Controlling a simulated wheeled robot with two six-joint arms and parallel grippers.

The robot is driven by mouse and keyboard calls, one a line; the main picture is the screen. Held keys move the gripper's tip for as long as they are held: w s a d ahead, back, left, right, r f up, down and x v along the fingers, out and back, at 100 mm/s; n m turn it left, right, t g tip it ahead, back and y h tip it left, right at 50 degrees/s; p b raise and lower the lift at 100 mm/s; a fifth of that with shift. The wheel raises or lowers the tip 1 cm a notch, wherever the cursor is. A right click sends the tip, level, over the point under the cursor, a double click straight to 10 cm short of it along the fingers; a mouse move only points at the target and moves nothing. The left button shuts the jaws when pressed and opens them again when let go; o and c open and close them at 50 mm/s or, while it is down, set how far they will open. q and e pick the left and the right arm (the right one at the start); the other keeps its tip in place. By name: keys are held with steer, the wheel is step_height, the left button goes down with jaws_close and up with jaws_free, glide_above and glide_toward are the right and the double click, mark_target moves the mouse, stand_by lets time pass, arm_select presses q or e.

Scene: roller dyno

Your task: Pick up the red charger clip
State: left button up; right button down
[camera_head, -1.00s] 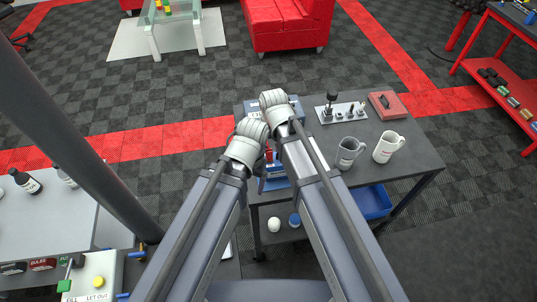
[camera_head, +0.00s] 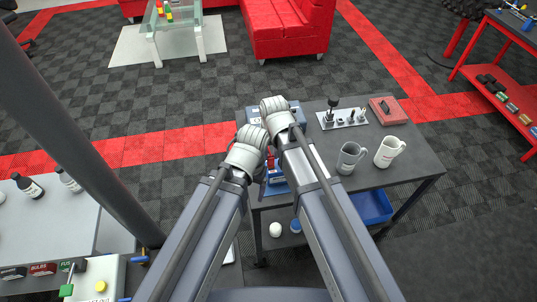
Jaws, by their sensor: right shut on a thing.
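A small red piece, which looks like the red charger clip (camera_head: 270,161), shows in the narrow gap between my two forearms, above a blue device (camera_head: 276,180) at the left side of the dark table (camera_head: 405,170). My right gripper (camera_head: 271,152) is at this red piece and shut on it; its fingers are mostly hidden by my wrists. My left arm's white wrist is just left of the gap, and its gripper is hidden beneath the arm.
Two mugs, one grey (camera_head: 349,158) and one white (camera_head: 389,152), stand right of my arms. Behind them are a metal shifter plate (camera_head: 343,119) and a red box (camera_head: 388,110). A grey-blue device (camera_head: 254,113) sits behind my wrists. A workbench (camera_head: 75,225) with bottles is at left.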

steer(key=shift+w+d+r+p, duration=0.1)
steer(key=shift+w+r+p, duration=0.05)
steer(key=shift+r+p, duration=0.45)
step_height(320, 180, up, 9)
steer(key=p, duration=0.8)
steer(key=shift+p, duration=0.4)
